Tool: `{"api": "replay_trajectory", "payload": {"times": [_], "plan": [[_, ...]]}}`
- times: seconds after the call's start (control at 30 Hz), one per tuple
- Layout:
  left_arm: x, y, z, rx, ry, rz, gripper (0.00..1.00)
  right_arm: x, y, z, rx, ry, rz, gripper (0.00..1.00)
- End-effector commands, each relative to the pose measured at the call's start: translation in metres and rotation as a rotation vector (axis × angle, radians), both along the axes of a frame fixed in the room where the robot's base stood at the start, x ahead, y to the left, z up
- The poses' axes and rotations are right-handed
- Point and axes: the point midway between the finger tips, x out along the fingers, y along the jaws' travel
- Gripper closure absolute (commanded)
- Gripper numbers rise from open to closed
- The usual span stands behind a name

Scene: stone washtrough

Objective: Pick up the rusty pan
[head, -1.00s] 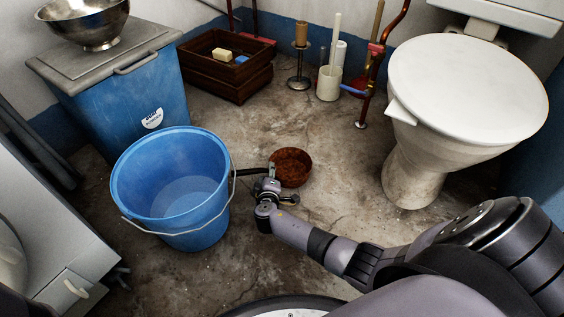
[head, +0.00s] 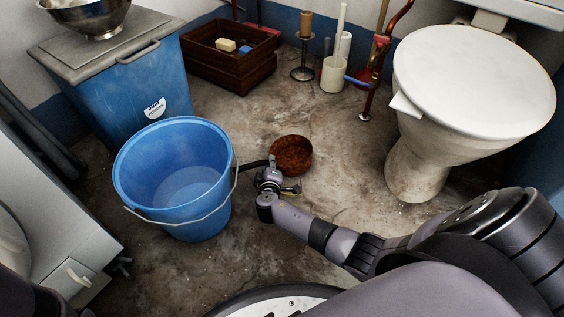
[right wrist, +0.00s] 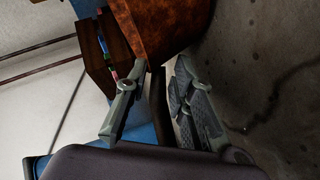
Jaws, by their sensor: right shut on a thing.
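The rusty pan (head: 291,157) is a small, round, brown-red pan in the middle of the head view, right of the blue bucket. Its dark handle (head: 255,163) points left towards the bucket rim. My right gripper (head: 271,172) is shut on the handle, close to the bowl. In the right wrist view the pan's rusty side (right wrist: 160,25) is at the top, and the handle runs down between the two fingers (right wrist: 158,82). I cannot tell whether the pan touches the floor. My left gripper is out of view.
The blue bucket (head: 215,150) stands close left of the handle. A toilet (head: 415,170) stands at the right. A wooden crate (head: 240,75), a candlestick (head: 302,72) and a white pot with a brush (head: 332,75) are behind. Floor between pan and toilet is clear.

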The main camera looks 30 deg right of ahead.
Motion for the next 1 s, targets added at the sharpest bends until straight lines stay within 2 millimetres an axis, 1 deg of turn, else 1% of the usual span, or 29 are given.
{"api": "replay_trajectory", "payload": {"times": [0.03,0.27,0.53,0.63,0.77,0.87,1.0], "plan": [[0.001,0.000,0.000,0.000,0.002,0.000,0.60,-0.002,-0.002,-0.003,-0.001,0.006,-0.005,1.00],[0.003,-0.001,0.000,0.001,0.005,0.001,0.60,-0.003,-0.003,-0.004,-0.001,0.008,-0.006,1.00],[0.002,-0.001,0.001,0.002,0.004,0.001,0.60,-0.003,-0.003,-0.002,-0.002,0.008,-0.007,1.00],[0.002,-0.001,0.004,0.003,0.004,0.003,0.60,-0.003,-0.003,0.002,-0.001,0.007,-0.007,1.00],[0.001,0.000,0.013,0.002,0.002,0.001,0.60,-0.002,-0.002,0.015,-0.001,0.005,-0.005,1.00],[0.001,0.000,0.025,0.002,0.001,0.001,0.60,-0.002,-0.002,0.030,-0.001,0.003,-0.005,1.00],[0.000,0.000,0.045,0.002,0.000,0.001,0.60,-0.001,-0.002,0.059,-0.001,0.001,-0.003,1.00]]}}
